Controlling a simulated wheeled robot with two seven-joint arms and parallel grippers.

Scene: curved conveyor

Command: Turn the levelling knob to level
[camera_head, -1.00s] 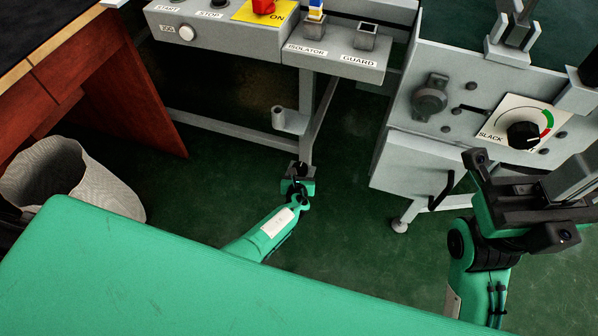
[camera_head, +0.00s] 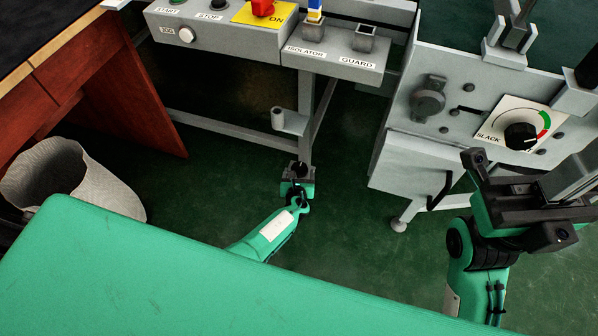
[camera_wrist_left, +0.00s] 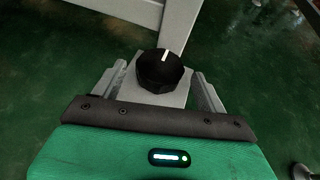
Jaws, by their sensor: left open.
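The black knob (camera_wrist_left: 164,68) with a white pointer line sits on a pale grey plate (camera_wrist_left: 152,97) in the left wrist view. Its line points nearly straight up in that picture. My left gripper (camera_wrist_left: 160,88) is open, with one grey finger on each side of the knob. Whether either finger touches it is hard to tell. In the head view my left gripper (camera_head: 298,172) is low by the grey frame's leg, and largely hides the knob. My right gripper (camera_head: 560,190) is at the right, in front of the grey panel; its fingertips are not clear.
A dial marked SLACK (camera_head: 521,136) is on the right panel (camera_head: 455,110). A control box (camera_head: 215,35) and the ISOLATOR and GUARD box (camera_head: 335,62) are above my left gripper. A waste bin (camera_head: 100,185) stands at left. Green floor (camera_head: 350,220) is clear between.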

